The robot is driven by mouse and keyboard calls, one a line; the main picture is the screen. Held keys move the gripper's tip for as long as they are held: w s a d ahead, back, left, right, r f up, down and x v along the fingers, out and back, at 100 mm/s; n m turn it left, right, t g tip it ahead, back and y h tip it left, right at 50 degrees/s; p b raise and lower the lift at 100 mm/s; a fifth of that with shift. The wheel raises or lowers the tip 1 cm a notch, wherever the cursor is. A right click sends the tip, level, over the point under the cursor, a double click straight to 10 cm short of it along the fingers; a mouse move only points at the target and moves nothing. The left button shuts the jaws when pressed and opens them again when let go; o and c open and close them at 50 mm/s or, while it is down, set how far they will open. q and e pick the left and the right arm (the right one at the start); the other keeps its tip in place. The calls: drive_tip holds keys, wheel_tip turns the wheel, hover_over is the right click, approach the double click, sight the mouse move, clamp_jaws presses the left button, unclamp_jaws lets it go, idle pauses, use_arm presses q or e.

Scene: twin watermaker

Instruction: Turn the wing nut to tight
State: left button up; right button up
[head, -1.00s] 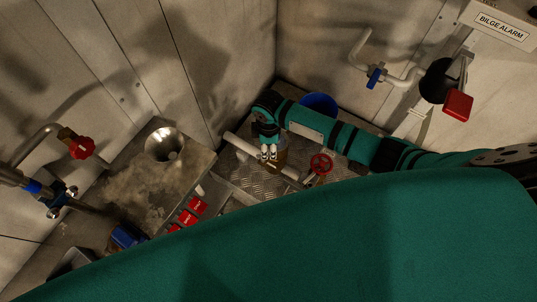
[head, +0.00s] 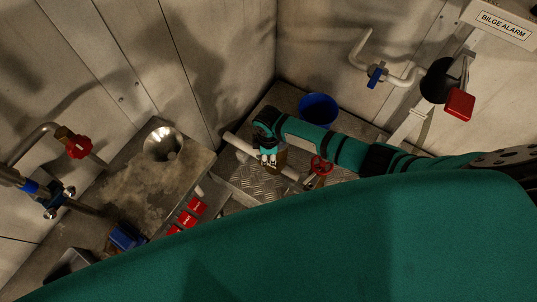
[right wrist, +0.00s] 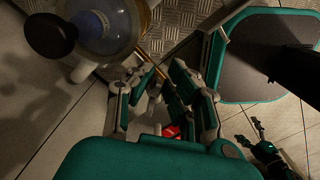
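My right gripper (head: 268,160) reaches down beside an amber-brown strainer housing (head: 282,158) in the head view. In the right wrist view its fingers (right wrist: 160,82) stand apart, with no object clearly held between them. The clear round housing (right wrist: 98,28) shows at the top left of that view, with a dark round knob in front of it. A thin brass rod (right wrist: 153,60) runs from the housing toward the fingertips. I cannot make out the wing nut; the fingers may hide it. My left gripper (right wrist: 250,132) shows at the lower right of the wrist view, fingers apart and empty.
A red handwheel (head: 320,166) stands on the pipe just right of the gripper. A blue bucket (head: 318,108) stands behind my right forearm. A steel bench with a funnel (head: 163,144) is at the left. Walls close off the corner behind.

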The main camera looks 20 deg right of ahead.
drive_tip(key=shift+w, duration=0.1)
clamp_jaws()
drive_tip(key=shift+r, duration=0.1)
